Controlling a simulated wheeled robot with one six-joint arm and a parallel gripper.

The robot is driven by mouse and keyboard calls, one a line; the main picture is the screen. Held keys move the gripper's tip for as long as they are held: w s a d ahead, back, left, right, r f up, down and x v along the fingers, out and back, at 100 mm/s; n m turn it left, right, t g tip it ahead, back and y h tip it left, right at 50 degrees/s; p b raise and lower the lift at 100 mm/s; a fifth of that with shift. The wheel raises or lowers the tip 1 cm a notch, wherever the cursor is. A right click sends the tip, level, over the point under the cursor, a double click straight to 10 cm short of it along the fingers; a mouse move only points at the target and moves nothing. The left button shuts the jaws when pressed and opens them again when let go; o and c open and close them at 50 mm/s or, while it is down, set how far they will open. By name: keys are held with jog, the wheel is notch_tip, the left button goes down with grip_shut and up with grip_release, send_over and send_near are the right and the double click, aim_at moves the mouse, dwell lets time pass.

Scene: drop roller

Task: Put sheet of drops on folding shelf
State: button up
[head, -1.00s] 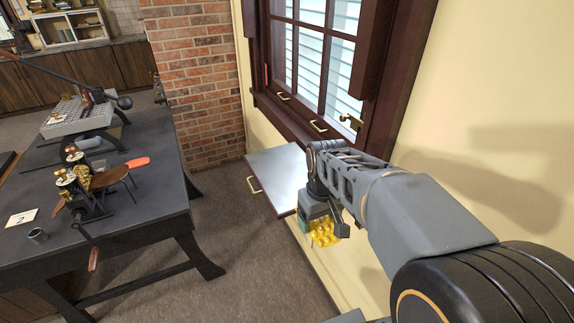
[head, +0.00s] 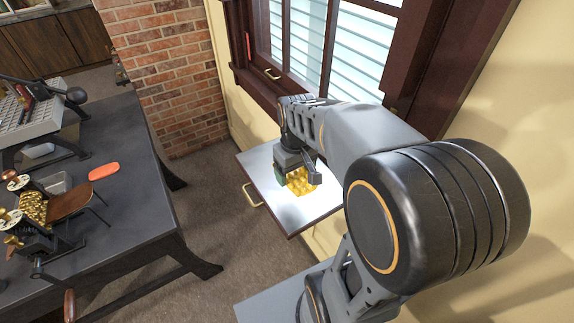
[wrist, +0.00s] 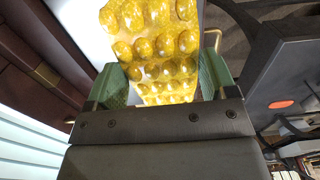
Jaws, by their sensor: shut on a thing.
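The sheet of drops (head: 302,184) is a yellow, glossy, bumpy sheet. In the wrist view the sheet (wrist: 150,45) fills the space between the green finger pads. My gripper (head: 285,172) is shut on it. In the head view, gripper and sheet are over the folding shelf (head: 310,207), a pale flat panel with a brass handle below the window. I cannot tell whether the sheet touches the shelf. The shelf's bright surface (wrist: 90,38) also shows behind the sheet in the wrist view.
A dark table (head: 120,225) with a hand-cranked roller machine (head: 35,210) and an orange scraper-like piece (head: 104,171) stands at the left. The window (head: 320,50) and yellow wall are close on the right. Open floor lies between table and shelf.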

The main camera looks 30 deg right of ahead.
jog(key=w+f, duration=0.1)
jog(key=w, duration=0.1)
jog(key=w+d+f+p, duration=0.1)
jog(key=w, duration=0.1)
jog(key=w+d, duration=0.1)
jog(key=w, duration=0.1)
jog(key=shift+w+d+f, duration=0.1)
jog(key=shift+d+f, duration=0.15)
jog(key=shift+f, duration=0.15)
jog(key=w+f, duration=0.1)
jog(key=w+d+f, duration=0.1)
jog(key=f, duration=0.1)
jog(key=w+f+p, duration=0.1)
jog(key=w+f, duration=0.1)
jog(key=shift+d+f, duration=0.15)
jog(key=shift+w+d+f, duration=0.1)
jog(key=shift+w+f, duration=0.1)
jog(key=shift+f, duration=1.65)
jog(key=shift+f, duration=0.15)
jog(key=o, duration=1)
jog(key=shift+c, duration=0.2)
